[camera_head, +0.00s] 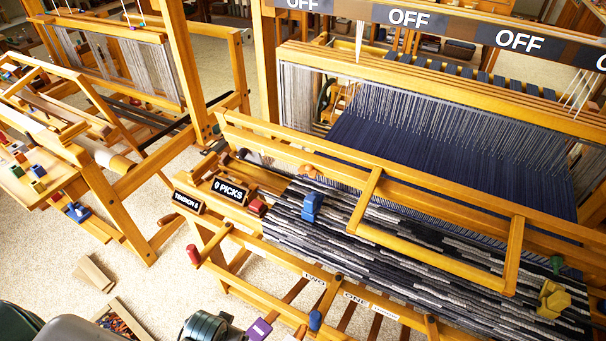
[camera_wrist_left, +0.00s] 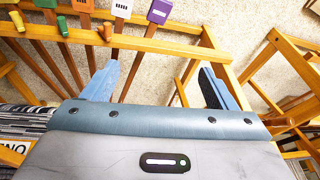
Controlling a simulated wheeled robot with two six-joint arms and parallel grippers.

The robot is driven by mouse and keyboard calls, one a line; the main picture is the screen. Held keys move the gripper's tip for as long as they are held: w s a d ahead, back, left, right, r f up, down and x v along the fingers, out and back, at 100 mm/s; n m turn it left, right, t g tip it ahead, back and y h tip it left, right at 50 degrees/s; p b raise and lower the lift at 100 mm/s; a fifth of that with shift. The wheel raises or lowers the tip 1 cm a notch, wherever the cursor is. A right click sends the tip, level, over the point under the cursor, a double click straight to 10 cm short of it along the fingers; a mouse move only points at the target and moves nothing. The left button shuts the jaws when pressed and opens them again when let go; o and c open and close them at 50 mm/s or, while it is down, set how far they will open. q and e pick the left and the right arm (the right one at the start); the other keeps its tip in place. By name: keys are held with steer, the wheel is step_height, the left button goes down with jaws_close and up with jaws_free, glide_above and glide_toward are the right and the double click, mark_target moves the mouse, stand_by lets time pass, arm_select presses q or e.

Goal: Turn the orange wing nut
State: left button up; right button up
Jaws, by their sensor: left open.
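An orange-brown knob (camera_head: 307,170) sits on the wooden beam of the right loom in the head view; its shape could be a wing nut, but it is too small to be sure. In the left wrist view, an orange-brown peg (camera_wrist_left: 107,32) stands on a wooden rail; I cannot tell whether it is a wing nut. My left gripper (camera_wrist_left: 158,82) is open, its two blue-grey fingers wide apart with nothing between them. My right gripper is not in view.
Wooden treadles with coloured ends, one purple (camera_wrist_left: 160,11), cross the left wrist view beside a yellow peg (camera_wrist_left: 17,20) and a green peg (camera_wrist_left: 62,25). Loom frames surround the carpeted floor (camera_head: 60,245). A blue clamp (camera_head: 312,207) rests on the striped cloth (camera_head: 395,262).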

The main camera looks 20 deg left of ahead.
arm_select(q)
steer(key=w+d+r+t+h+p, duration=0.1)
steer(key=w+r+t, duration=0.1)
steer(key=w+r, duration=0.35)
steer(key=w+d+r+t+p, duration=0.1)
steer(key=w+d+r, duration=0.1)
steer(key=r, duration=0.7)
steer(key=m+t+h+p, duration=0.1)
steer(key=t+h+p, duration=0.15)
steer(key=t, duration=0.45)
glide_toward(307, 172)
steer(key=x, duration=0.6)
steer(key=shift+r+p, duration=0.15)
steer(key=shift+p, duration=0.25)
steer(key=shift+x, duration=0.8)
